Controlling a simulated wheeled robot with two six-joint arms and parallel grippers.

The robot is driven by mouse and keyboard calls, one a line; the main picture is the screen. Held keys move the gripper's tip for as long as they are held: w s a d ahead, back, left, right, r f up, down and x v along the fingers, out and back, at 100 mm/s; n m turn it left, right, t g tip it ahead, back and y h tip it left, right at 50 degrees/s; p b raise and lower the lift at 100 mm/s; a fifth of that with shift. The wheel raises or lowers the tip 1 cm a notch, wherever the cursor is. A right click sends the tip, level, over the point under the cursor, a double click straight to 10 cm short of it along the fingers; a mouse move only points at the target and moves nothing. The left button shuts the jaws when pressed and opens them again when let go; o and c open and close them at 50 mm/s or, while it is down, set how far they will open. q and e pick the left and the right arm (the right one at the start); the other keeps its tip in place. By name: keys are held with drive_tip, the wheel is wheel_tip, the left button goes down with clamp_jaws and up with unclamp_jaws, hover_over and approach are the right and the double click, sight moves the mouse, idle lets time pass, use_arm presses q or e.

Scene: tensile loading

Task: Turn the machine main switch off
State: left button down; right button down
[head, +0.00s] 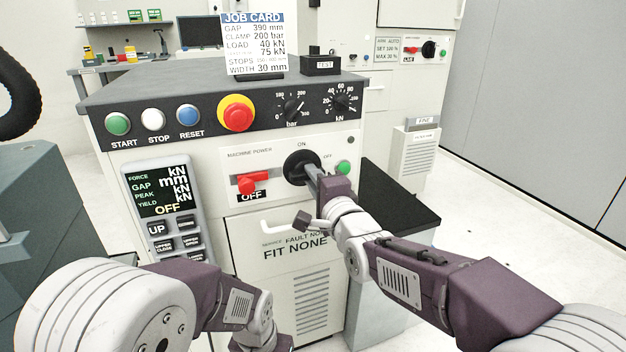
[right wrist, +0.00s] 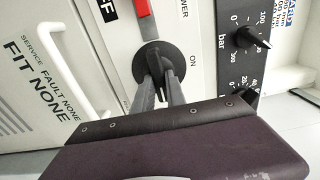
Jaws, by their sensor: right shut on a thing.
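The machine power switch (head: 297,160) is a round black knob on the white front panel, with ON printed above it and OFF to its upper right. My right gripper (head: 312,174) is at this knob, its fingers shut on the knob's grip. In the right wrist view, the two grey fingers of my right gripper (right wrist: 159,95) straddle the black grip of the switch (right wrist: 152,58). There the grip runs roughly up and down, and ON lies to the right. In the head view my fingers hide part of the knob. My left arm shows low down, its gripper out of frame.
A red handle (head: 247,183) above a black OFF label sits left of the switch, and a green lamp (head: 343,167) right of it. A red-and-yellow emergency button (head: 236,113) is above. The pendant display (head: 160,195) reads OFF. A white door handle (head: 280,224) is below.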

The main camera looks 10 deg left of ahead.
drive_tip(key=shift+f, duration=0.1)
idle(0.3)
drive_tip(key=c, duration=1.4)
unclamp_jaws()
drive_tip(key=shift+o, duration=0.2)
drive_tip(key=p+v, duration=0.2)
drive_tip(key=v, duration=0.7)
